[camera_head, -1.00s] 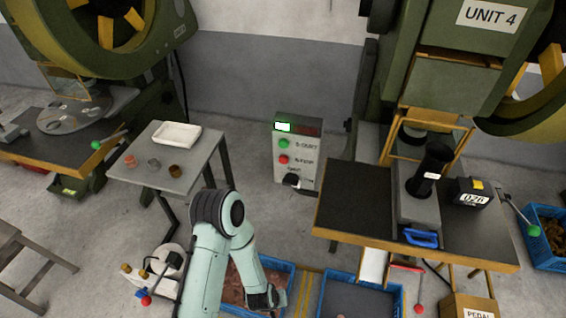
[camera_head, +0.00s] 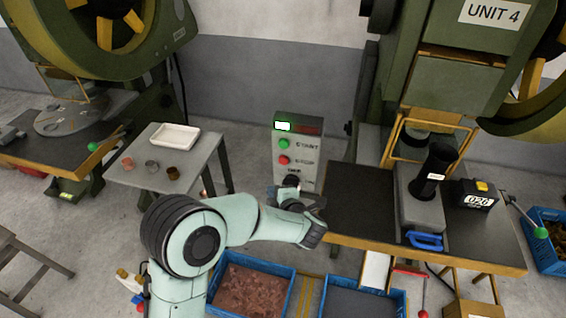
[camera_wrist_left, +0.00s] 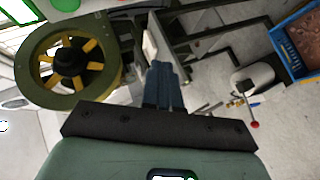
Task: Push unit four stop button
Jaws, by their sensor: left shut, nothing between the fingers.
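The grey control box (camera_head: 298,125) stands left of the press marked UNIT 4 (camera_head: 492,12). Its front has a lit display, a green start button (camera_head: 284,143), a red stop button (camera_head: 284,160) below it and a black knob (camera_head: 292,181) lower down. My left gripper (camera_head: 288,196) is in front of the lower part of the box, below the red button and apart from it. Its fingertips are hard to make out there. In the left wrist view its dark fingers (camera_wrist_left: 163,86) are together and empty. My right gripper is not in view.
The press table (camera_head: 350,205) is right of the box. A small side table (camera_head: 185,150) with a white tray and cups is to the left. Blue crates (camera_head: 215,302) sit on the floor below. The floor between the side table and the box is clear.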

